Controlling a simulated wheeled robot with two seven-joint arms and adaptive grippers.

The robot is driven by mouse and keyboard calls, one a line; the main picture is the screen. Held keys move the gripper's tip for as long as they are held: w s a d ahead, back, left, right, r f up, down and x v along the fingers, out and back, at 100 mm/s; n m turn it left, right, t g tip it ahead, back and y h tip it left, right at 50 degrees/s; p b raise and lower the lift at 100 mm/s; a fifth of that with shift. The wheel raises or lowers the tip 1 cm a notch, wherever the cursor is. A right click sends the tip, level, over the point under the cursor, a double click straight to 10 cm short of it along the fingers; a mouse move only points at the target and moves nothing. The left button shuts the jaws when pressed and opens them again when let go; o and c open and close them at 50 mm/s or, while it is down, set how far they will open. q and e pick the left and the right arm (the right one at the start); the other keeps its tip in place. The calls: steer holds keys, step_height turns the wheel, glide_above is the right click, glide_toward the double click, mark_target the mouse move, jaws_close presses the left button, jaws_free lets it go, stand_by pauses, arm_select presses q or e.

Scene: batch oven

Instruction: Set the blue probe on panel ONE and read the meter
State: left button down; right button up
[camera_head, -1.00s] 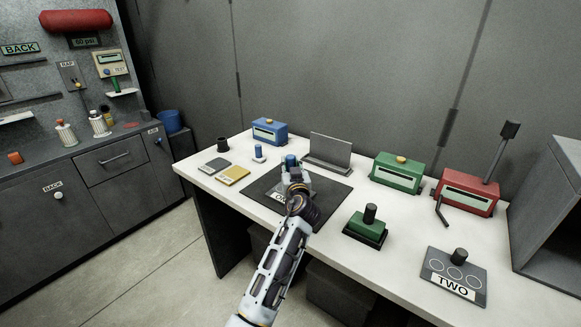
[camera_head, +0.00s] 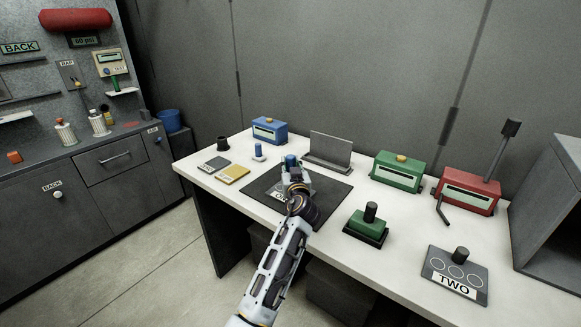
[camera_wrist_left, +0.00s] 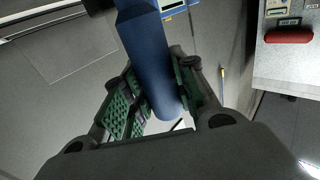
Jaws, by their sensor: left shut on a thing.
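A blue probe (camera_head: 291,161) stands up out of my left gripper (camera_head: 294,177), over panel ONE on the dark mat. In the left wrist view my left gripper (camera_wrist_left: 163,100) has its green-padded fingers on either side of the blue probe (camera_wrist_left: 150,60). Panel ONE (camera_head: 277,196) is mostly hidden behind my gripper and arm; only part of its label shows. I cannot tell whether the probe's lower end touches the panel. A blue box with a pale display (camera_head: 269,131) stands at the back left of the table; its reading is too small to tell. My right gripper is out of view.
Green (camera_head: 397,172) and red (camera_head: 467,190) boxes stand at the back right. A green block with a black knob (camera_head: 367,226) and panel TWO (camera_head: 455,274) lie in front.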

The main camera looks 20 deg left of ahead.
arm_select(q)
steer(key=shift+f, duration=0.35)
stand_by(1.4)
steer(key=shift+r, duration=0.1)
